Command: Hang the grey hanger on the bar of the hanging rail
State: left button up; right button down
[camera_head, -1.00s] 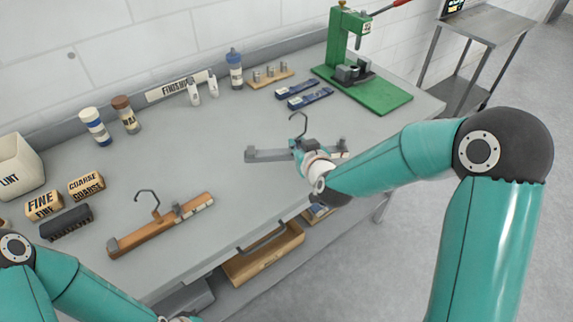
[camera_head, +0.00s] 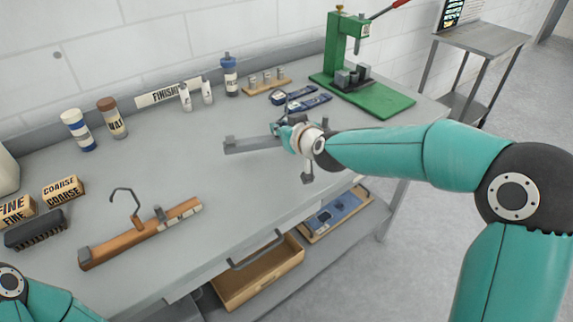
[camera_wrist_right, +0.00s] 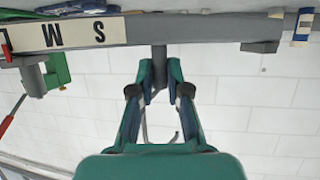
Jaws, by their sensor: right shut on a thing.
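The grey hanger (camera_head: 250,145) is in my right gripper (camera_head: 284,130), above the worktable in the head view. Its left arm shows; the middle is largely hidden behind my gripper and wrist. In the right wrist view my gripper (camera_wrist_right: 160,84) is shut on the hanger's short neck, with the hanger bar (camera_wrist_right: 195,28) running across the top and bearing size letters. The hook is partly hidden there. My left arm shows only at the lower left of the head view; its gripper is out of the picture. I see no hanging rail in these views.
A wooden hanger (camera_head: 150,232) lies on the worktable (camera_head: 190,150) at front left. A green press (camera_head: 350,60) stands at the back right, near blue tools (camera_head: 305,102). Bottles and brushes line the left and back. An open drawer (camera_head: 262,275) juts below the front edge.

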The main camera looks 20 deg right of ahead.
notch_tip(320, 180, down, 8)
jog(key=shift+r, duration=0.1)
dwell(0.4)
jog(key=c, duration=1.2)
grip_release()
jog(key=shift+o, duration=0.2)
jog(key=shift+s, duration=0.1)
jog(key=b+v, duration=0.2)
jog(key=v, duration=1)
